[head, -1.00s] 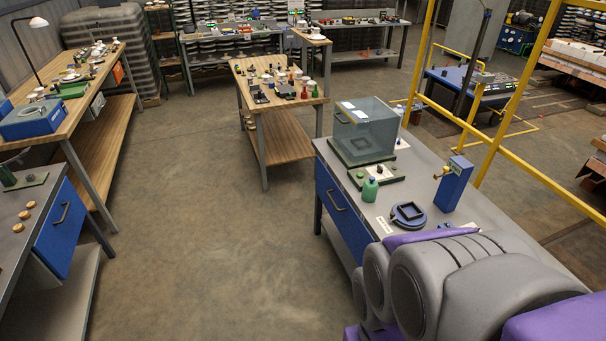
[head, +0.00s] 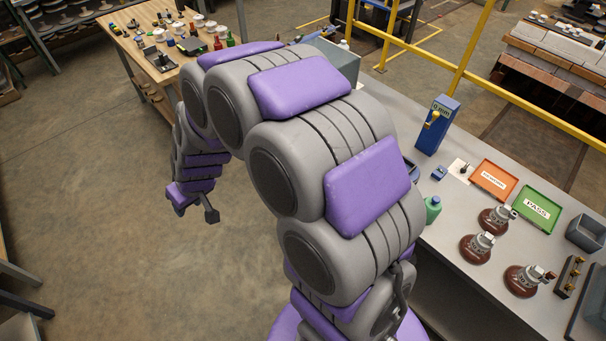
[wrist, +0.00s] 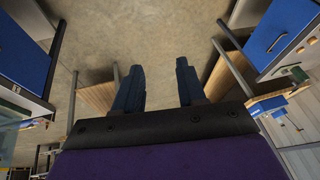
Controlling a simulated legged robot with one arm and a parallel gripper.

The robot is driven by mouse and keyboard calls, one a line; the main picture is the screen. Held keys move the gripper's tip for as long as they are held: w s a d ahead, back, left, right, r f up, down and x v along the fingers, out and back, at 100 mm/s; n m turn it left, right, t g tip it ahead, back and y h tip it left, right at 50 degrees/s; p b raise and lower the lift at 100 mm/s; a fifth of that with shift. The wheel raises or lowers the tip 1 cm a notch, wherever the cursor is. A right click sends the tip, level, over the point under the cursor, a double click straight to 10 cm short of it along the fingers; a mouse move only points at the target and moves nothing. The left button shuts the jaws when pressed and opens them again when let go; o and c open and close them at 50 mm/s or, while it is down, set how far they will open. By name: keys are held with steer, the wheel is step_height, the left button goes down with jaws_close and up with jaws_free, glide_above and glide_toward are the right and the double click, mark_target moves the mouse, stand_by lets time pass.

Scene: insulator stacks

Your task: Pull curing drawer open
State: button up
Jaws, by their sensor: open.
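My gripper (head: 208,212) hangs over open floor at the left of my arm in the head view. In the wrist view its two dark fingers (wrist: 159,75) are apart with only floor between them. A blue drawer front (wrist: 22,45) shows at the upper left of the wrist view, on a bench beside a clear box. Another blue drawer front (wrist: 280,35) with a dark handle shows at the upper right. Neither is near the fingers. Which one is the curing drawer I cannot tell for certain. My arm hides the near bench's drawer front in the head view.
The grey bench (head: 455,262) at right holds an orange tray (head: 494,180), a green tray (head: 537,208), several brown insulators and a blue upright device (head: 437,125). A wooden table (head: 150,30) stands at the back left. Floor left of my arm is clear.

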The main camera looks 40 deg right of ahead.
steer(key=w+d+f+t+h, duration=0.1)
steer(key=w+d+f+h, duration=0.15)
steer(key=w+f, duration=0.35)
steer(key=w+d+f+t+h, duration=0.1)
steer(key=w+d+f, duration=0.3)
steer(key=f, duration=0.4)
steer(key=w+d+f+t+h, duration=0.1)
steer(key=w+d+f+h, duration=0.2)
steer(key=f, duration=0.5)
steer(key=s+d+f+n+h+b, duration=0.1)
steer(key=s+d+f+h, duration=0.25)
steer(key=d, duration=0.35)
steer(key=s+d+f+n+h, duration=0.1)
steer(key=s+d+f+h, duration=0.25)
steer(key=d, duration=0.35)
steer(key=s+d+f+h+b, duration=0.1)
steer(key=s+d+f+h, duration=0.1)
steer(key=d+f+h, duration=0.35)
steer(key=w+d, duration=0.2)
steer(key=d, duration=0.3)
steer(key=w+d+f+y+b, duration=0.1)
steer(key=w+d, duration=0.2)
steer(key=d, duration=0.3)
steer(key=w+d+f+y, duration=0.1)
steer(key=w+d, duration=0.1)
steer(key=d, duration=0.4)
steer(key=shift+w+d+b, duration=0.1)
steer(key=shift+w+b, duration=0.25)
steer(key=shift+b, duration=0.05)
